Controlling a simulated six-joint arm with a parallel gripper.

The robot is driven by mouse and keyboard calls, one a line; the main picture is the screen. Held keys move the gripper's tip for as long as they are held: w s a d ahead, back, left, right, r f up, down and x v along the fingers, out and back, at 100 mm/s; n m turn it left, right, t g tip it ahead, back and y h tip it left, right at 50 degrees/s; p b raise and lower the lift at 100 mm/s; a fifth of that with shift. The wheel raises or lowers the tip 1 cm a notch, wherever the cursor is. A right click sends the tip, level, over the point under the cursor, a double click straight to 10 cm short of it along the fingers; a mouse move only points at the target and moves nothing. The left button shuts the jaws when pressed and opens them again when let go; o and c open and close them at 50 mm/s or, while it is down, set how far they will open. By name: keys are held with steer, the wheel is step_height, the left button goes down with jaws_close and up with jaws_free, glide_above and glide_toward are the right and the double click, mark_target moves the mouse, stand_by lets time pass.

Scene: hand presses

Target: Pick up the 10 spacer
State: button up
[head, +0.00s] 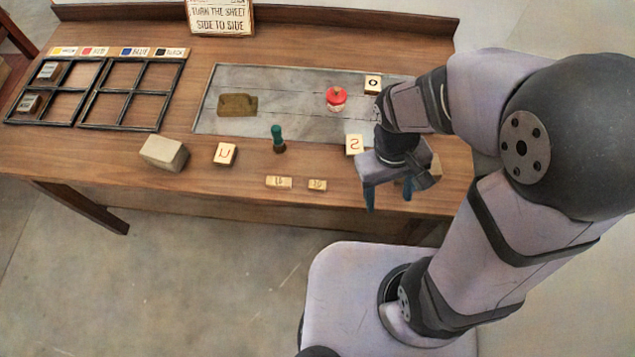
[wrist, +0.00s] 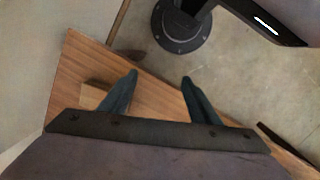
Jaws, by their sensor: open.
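Two small pale wooden spacers lie near the front edge of the table in the head view. The left one (head: 279,182) is a little longer. The right one (head: 317,185) is shorter and its marking looks like 10, though the print is too small to be sure. My gripper (head: 389,194) is open and empty at the table's front right, to the right of both spacers and apart from them. In the wrist view my gripper (wrist: 158,80) shows two spread fingers with nothing between them. Neither spacer can be made out in that view.
A letter block marked S (head: 354,144) stands close to the left of my gripper. Bare wood surrounds the spacers.

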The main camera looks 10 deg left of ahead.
steer(key=s+a+f+n+h+p, duration=0.1)
steer(key=a+f+n+h+p, duration=0.2)
steer(key=a+n, duration=0.4)
steer(key=n+t+y+b, duration=0.2)
steer(key=n+t+b, duration=0.4)
steer(key=n+t, duration=1.4)
glide_toward(316, 188)
steer(key=w+r+n+g, duration=0.2)
steer(key=n+g, duration=0.1)
steer(key=shift+w+a+f, duration=0.1)
steer(key=shift+w+f, duration=0.2)
steer(key=shift+w, duration=0.7)
steer(key=shift+w+d+m+h+b, duration=0.1)
steer(key=shift+w+d, duration=0.1)
steer(key=shift+w, duration=0.4)
steer(key=shift+w+d+m+h+b, duration=0.1)
steer(key=shift+w+d+b, duration=0.1)
steer(key=shift+w, duration=0.4)
steer(key=shift+w+d+m+h+b, duration=0.1)
steer(key=shift+w+d, duration=0.15)
steer(key=shift+w, duration=0.35)
steer(key=shift+w+f, duration=0.2)
steer(key=shift+w, duration=0.5)
steer(key=shift+c, duration=0.3)
